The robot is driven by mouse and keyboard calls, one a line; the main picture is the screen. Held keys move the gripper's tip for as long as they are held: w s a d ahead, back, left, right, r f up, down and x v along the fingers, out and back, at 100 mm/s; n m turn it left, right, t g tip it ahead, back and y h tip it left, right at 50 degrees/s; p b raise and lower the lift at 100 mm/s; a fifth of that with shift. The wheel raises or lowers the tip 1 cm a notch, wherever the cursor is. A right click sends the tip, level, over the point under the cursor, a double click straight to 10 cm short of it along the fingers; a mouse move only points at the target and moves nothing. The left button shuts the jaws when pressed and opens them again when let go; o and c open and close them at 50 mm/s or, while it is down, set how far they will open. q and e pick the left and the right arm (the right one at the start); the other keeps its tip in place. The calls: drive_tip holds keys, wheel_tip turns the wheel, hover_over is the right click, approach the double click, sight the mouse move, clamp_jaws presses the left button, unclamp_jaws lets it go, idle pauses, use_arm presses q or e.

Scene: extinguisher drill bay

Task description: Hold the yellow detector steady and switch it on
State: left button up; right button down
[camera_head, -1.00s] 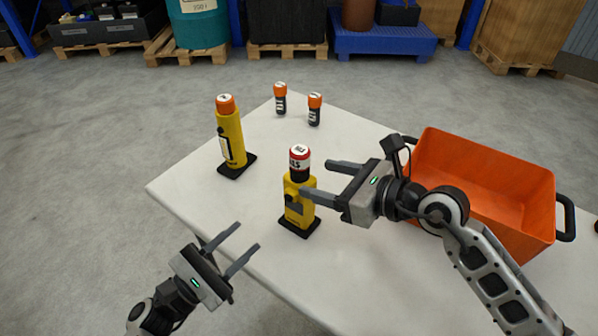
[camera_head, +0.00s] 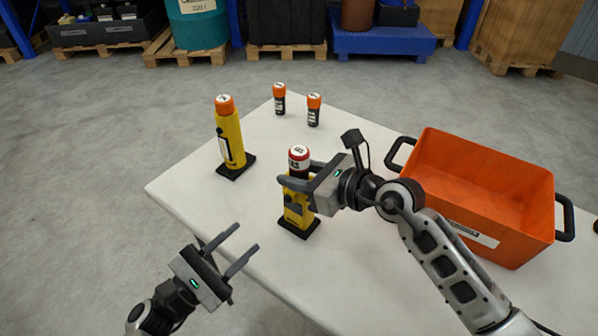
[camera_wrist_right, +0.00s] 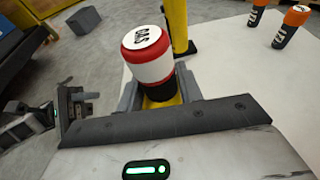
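The yellow detector (camera_head: 297,213) stands upright on its black base on the table, with a red and white "GAS" cap (camera_head: 299,157) on top. My right gripper (camera_head: 296,172) has its fingers on either side of the detector's upper part, just below the cap. The right wrist view shows the cap (camera_wrist_right: 149,55) rising between the fingers. The fingers look close to the yellow body, but I cannot tell whether they press on it. The grey finger partly hides the detector's front in the head view. My left gripper (camera_head: 248,244) is open and empty near the table's front left edge.
A taller yellow device with an orange top (camera_head: 229,137) stands behind left. Two small orange-capped black cylinders (camera_head: 279,100) (camera_head: 314,111) stand at the back. An orange crate (camera_head: 480,190) is on the right. The table (camera_head: 195,195) is clear at front left.

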drive_tip(key=c, duration=0.9)
unclamp_jaws()
drive_tip(key=shift+o, duration=0.2)
drive_tip(key=shift+d, duration=0.1)
drive_tip(key=v, duration=1.2)
